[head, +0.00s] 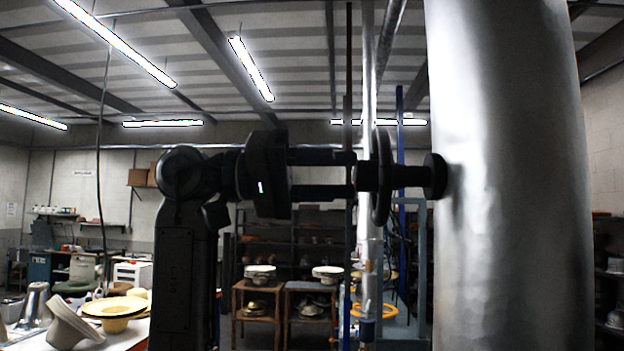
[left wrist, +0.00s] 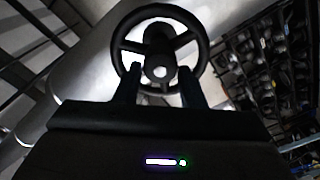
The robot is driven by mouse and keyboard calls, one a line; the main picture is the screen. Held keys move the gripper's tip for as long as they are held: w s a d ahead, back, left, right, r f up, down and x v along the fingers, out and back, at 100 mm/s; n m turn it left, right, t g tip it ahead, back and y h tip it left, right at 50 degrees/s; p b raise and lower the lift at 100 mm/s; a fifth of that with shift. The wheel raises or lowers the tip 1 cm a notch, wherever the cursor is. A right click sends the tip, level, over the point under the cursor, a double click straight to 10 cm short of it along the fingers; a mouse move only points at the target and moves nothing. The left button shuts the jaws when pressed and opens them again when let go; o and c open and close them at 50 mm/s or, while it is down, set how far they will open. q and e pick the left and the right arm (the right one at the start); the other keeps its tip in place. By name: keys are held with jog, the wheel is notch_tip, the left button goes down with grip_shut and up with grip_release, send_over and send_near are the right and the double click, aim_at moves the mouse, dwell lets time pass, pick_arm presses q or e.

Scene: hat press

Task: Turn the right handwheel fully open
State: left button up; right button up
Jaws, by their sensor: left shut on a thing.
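A dark spoked handwheel (head: 381,205) shows edge-on in the head view, on a short stem with a round flange against a big metal column. It is the only dark handwheel I see. In the left wrist view the handwheel (left wrist: 119,31) faces me, with its rim and spokes around a dark hub. My left gripper (head: 355,175) reaches it level from the left and is shut on it. In the left wrist view the two fingers (left wrist: 160,82) overlap the lower part of the wheel, so the exact contact is hard to tell. My right gripper is not in view.
The thick metal column (head: 510,180) fills the right side, close to the wheel. Thin vertical pipes stand behind the wheel, with an orange ring (head: 390,311) low down. A table with hats (head: 114,307) is at the lower left; shelves and small tables stand at the back.

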pick_arm(q)
jog(key=n+b, duration=0.1)
jog(key=n, duration=0.1)
jog(key=n+b, duration=0.2)
jog(key=n, duration=0.1)
jog(key=n+b, duration=0.2)
jog(key=n, duration=0.1)
jog(key=shift+d, duration=0.25)
jog(key=shift+n+b, duration=0.4)
jog(key=shift+n, duration=0.6)
jog(key=n+b, duration=0.1)
jog(key=n, duration=0.1)
jog(key=shift+a+n+g, duration=0.1)
jog(key=shift+n+g, duration=0.2)
jog(key=shift+n, duration=0.1)
grip_shut()
jog(key=n+b, duration=0.1)
jog(key=n, duration=0.3)
jog(key=shift+c, duration=0.2)
grip_release()
jog(key=shift+n, duration=0.3)
jog(key=o, duration=0.7)
jog(key=shift+w+f, duration=0.15)
jog(key=shift+w, duration=0.05)
jog(key=shift+o, duration=0.5)
